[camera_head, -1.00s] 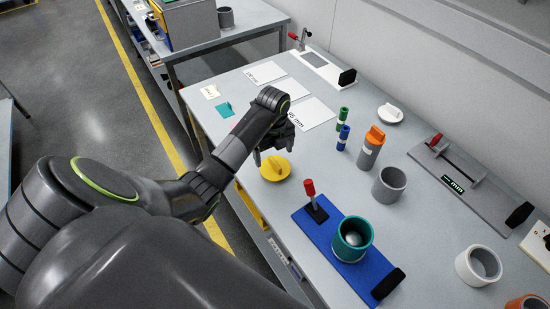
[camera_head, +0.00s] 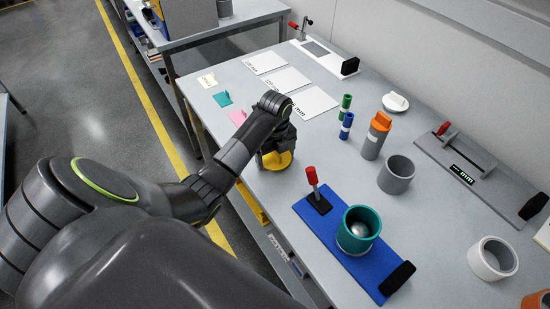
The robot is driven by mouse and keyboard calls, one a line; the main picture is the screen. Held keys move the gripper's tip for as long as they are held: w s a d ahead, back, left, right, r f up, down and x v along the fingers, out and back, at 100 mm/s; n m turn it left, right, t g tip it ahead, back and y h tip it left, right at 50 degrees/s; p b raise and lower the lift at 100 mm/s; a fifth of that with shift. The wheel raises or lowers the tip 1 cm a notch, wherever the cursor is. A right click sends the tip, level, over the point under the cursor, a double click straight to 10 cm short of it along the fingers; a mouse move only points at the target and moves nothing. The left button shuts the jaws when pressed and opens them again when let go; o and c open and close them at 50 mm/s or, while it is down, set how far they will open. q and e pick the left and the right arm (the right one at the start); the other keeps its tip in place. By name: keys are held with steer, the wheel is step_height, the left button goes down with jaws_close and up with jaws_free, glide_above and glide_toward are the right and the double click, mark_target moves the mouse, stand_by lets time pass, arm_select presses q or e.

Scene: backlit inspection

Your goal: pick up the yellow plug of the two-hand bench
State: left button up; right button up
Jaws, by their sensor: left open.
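The yellow plug (camera_head: 279,163), a round disc, lies on the grey bench near its left edge. My left gripper (camera_head: 274,150) is open and lowered right over the plug. Its fingers reach down at the plug and hide most of its top and any handle. I cannot tell whether the fingers touch it. My right gripper is not in view.
On the bench (camera_head: 215,133), a blue fixture (camera_head: 330,232) with a red-handled clamp and a teal cup (camera_head: 358,229) stands right of the plug. A grey ring (camera_head: 396,174), an orange-topped cylinder (camera_head: 376,135) and green and blue cylinders stand farther right. White sheets (camera_head: 287,79) lie behind.

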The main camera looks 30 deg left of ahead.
arm_select(q)
steer(key=c, duration=0.5)
steer(key=shift+r, duration=0.25)
step_height(320, 180, up, 4)
steer(key=shift+w+r+b, duration=0.1)
steer(key=shift+r+b, duration=0.15)
steer(key=shift+b, duration=0.15)
step_height(320, 180, up, 4)
steer(key=p, duration=0.3)
steer(key=shift+p, duration=0.3)
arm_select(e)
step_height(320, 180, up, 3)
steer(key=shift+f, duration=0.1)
arm_select(q)
steer(key=shift+r+p, duration=0.55)
steer(key=shift+p, duration=0.05)
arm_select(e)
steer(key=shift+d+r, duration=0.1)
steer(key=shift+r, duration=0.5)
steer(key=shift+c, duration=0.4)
